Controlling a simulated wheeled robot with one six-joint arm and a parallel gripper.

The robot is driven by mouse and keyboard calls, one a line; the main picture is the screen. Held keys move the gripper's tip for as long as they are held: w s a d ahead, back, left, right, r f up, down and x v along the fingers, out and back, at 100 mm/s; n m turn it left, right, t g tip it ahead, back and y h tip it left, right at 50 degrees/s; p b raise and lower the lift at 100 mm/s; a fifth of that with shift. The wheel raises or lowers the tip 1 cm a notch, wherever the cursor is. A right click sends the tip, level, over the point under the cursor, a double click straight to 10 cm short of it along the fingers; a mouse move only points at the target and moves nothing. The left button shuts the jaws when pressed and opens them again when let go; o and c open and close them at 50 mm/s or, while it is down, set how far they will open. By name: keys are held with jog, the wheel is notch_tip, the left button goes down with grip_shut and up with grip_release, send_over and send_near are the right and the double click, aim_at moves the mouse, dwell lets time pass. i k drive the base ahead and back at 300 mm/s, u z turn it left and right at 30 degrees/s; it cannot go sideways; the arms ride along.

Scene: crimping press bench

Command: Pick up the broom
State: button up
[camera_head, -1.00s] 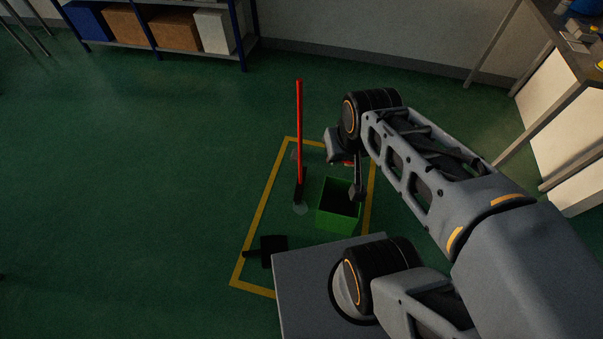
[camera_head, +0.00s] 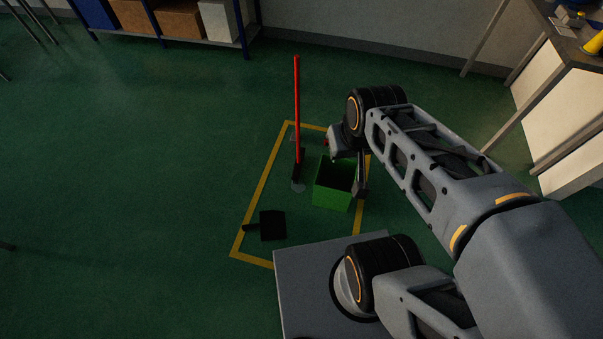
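The broom (camera_head: 297,115) stands upright in the head view, with a long red handle and a dark head at floor level. It is inside a yellow floor outline, left of a green bin (camera_head: 331,196). My gripper (camera_head: 360,187) is to the right of the broom and apart from it in the picture. It hangs down over the right edge of the bin in this view; whether it touches the bin I cannot tell. Its fingers are small and dark, seen partly edge-on, so their opening is unclear. Nothing is visibly held.
A black dustpan (camera_head: 272,226) lies on the floor inside the yellow outline (camera_head: 262,186), near its front left corner. A blue-framed shelf (camera_head: 200,40) with boxes stands at the back. A workbench (camera_head: 560,110) is at the right. The green floor on the left is mostly clear.

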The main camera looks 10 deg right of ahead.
aim_at(298, 128)
jog(key=k, duration=0.55)
jog(key=u, duration=1.8)
jog(key=i, duration=4.45)
jog(key=z, duration=4)
jog(key=i, duration=1.7)
jog(key=z, duration=0.05)
